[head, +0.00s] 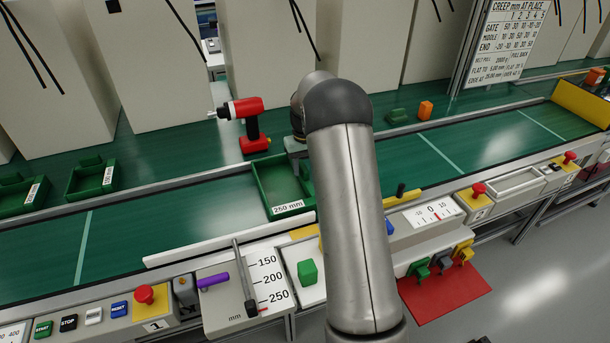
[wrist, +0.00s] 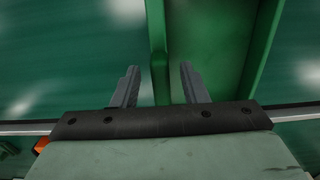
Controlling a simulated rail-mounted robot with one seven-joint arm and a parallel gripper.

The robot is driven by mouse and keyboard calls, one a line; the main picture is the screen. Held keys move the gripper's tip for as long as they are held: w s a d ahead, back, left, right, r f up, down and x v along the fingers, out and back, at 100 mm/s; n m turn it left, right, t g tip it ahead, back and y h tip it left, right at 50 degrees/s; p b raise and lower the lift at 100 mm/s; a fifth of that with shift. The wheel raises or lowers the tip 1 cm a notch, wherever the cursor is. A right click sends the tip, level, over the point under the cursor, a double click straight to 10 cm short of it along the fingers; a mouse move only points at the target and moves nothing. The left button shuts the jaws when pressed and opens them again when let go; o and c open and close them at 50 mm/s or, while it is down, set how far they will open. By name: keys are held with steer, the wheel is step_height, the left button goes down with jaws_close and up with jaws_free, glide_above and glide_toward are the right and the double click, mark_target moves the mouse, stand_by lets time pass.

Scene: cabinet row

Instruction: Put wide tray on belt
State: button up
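The wide green tray, labelled 250 mm (head: 267,190), lies on the green belt (head: 160,215) in the head view, partly hidden on its right by my arm. In the wrist view one tray wall (wrist: 157,50) runs between the two fingers of my gripper (wrist: 160,85), with the tray's floor (wrist: 208,45) to the right of it. The fingers are apart, one on each side of the wall, with gaps visible beside it. In the head view my gripper's fingertips are hidden behind the arm and tray.
Two smaller green trays (head: 92,180) (head: 22,195) stand on the back shelf at left. A red drill (head: 248,120) stands behind the wide tray. A white guide bar (head: 215,240) lies along the belt's front edge. The belt (head: 490,140) is clear on the right.

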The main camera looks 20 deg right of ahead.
step_height(320, 180, up, 8)
steer(key=shift+r, duration=0.1)
steer(key=s+a+r, duration=0.3)
steer(key=s+a, duration=0.3)
steer(key=s, duration=0.2)
steer(key=s+a+r, duration=0.2)
steer(key=s+a, duration=0.5)
steer(key=s, duration=0.2)
steer(key=s+a+f, duration=0.2)
steer(key=s, duration=0.7)
steer(key=s+a+f+n, duration=0.1)
steer(key=s+a+f, duration=0.1)
steer(key=s, duration=0.8)
steer(key=shift+s+a, duration=0.3)
steer(key=shift+a, duration=0.55)
